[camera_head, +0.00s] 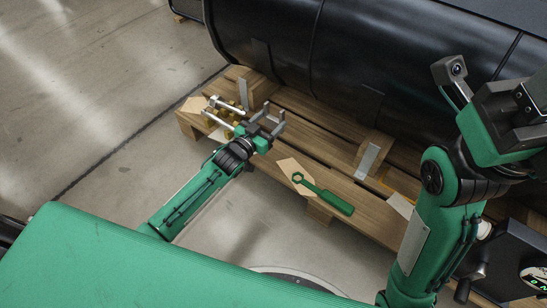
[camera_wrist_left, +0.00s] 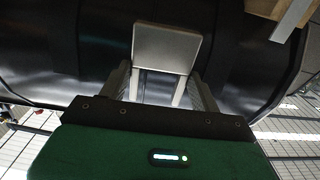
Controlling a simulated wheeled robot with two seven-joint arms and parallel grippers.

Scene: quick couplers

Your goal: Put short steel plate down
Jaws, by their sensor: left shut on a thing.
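My left gripper (camera_head: 275,118) points away over the front part of the wooden pallet. Its jaws are shut on a short grey steel plate, whose flat, nearly square face (camera_wrist_left: 166,48) shows beyond the fingers in the left wrist view. In the head view the plate is hard to tell from the fingers. Whether it touches the pallet cannot be told. My right arm (camera_head: 430,215) stands at the right, its hand raised at the upper right; whether those jaws are open cannot be seen.
The wooden pallet (camera_head: 290,150) carries a large black tank (camera_head: 350,65). Brass and silver couplers (camera_head: 220,112) lie left of my left gripper. A green wrench (camera_head: 325,192) lies at the front edge. Upright grey strips (camera_head: 367,161) stand against wooden blocks. A dark box (camera_head: 515,260) stands at lower right.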

